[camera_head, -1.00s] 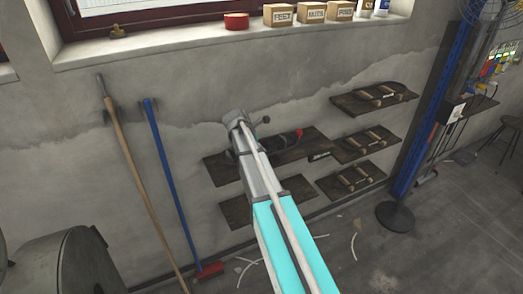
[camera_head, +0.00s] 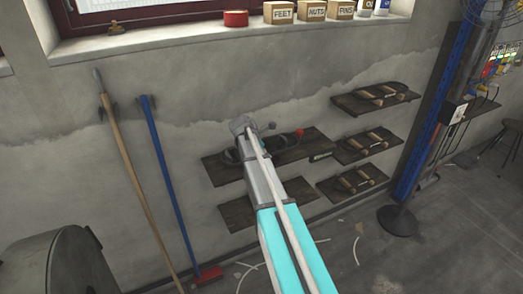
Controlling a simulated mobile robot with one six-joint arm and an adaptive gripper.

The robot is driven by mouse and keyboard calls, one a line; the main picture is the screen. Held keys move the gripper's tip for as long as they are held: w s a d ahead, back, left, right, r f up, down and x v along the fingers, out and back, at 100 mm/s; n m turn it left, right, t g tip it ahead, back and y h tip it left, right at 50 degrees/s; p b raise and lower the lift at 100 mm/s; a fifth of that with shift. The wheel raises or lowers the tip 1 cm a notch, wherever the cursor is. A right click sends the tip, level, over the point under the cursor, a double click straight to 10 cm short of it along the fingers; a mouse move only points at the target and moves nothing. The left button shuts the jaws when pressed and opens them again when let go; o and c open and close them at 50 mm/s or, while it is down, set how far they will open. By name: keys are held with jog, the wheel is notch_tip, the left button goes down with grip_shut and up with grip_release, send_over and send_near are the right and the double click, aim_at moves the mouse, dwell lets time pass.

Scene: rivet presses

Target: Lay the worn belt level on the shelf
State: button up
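My arm reaches out to the upper wall shelf (camera_head: 222,174), and its grey end stands in front of that shelf. My gripper's fingers cannot be made out; they are hidden behind the arm end or blend into the dark items there. A dark curved shape (camera_head: 231,156) shows at the left of the arm over the shelf. It may be the worn belt, but I cannot tell whether it is held or lies on the board.
A lower shelf (camera_head: 236,212) below looks bare. Three shelves with wooden-handled tools (camera_head: 366,142) hang to the right, beside a blue column (camera_head: 430,110). A wooden pole (camera_head: 131,165) and a blue-handled broom (camera_head: 167,180) lean at the left.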

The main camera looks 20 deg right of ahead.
jog(key=shift+c, duration=0.3)
grip_shut()
jog(key=shift+r, duration=0.1)
dwell(0.4)
jog(key=shift+p+v, duration=0.65)
jog(key=shift+v, duration=0.1)
jog(key=a+r+p, duration=0.3)
jog(key=a, duration=0.3)
jog(key=a+r+p, duration=0.3)
jog(key=a, duration=0.4)
jog(key=shift+s+r+p, duration=0.25)
jog(key=shift+p, duration=0.1)
jog(key=shift+a, duration=0.1)
